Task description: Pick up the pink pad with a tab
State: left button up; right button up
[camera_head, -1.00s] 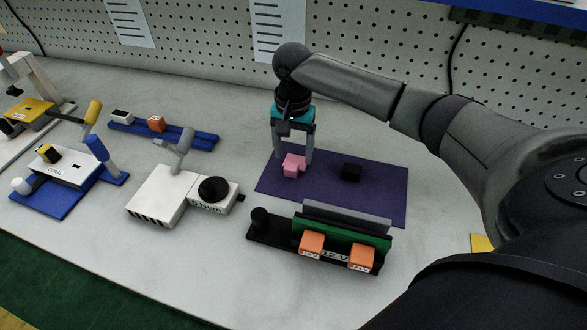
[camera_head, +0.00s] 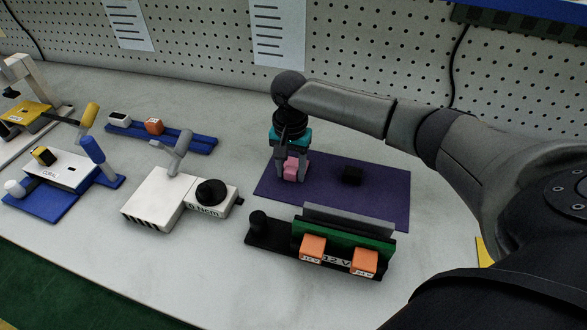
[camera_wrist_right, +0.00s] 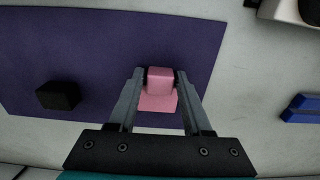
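The pink pad with a tab (camera_head: 290,172) is on the purple mat (camera_head: 385,197), near its left end. In the right wrist view the pink pad (camera_wrist_right: 158,102) has a wider base and a raised block-like tab. My right gripper (camera_head: 293,177) points down over it. In the right wrist view its fingers (camera_wrist_right: 161,80) stand on both sides of the tab, with dark fingertip pads against its sides. It looks shut on the tab. The fingers partly hide the pad in the head view. My left gripper is not in view.
A black block (camera_head: 352,175) lies on the mat right of the pad. A black fixture with a green board (camera_head: 345,238) and orange blocks stands in front. A white device with a black knob (camera_head: 212,192) is at left. A pegboard wall (camera_head: 370,50) rises behind.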

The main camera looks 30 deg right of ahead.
aim_at(290, 171)
grip_shut()
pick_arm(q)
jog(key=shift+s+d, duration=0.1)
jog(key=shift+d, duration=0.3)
pick_arm(e)
jog(key=shift+r, duration=0.1)
pick_arm(q)
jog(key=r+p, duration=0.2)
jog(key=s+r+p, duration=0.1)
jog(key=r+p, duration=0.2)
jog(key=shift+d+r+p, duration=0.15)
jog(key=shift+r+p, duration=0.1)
jog(key=shift+p, duration=0.1)
pick_arm(e)
notch_tip(290, 171, up, 20)
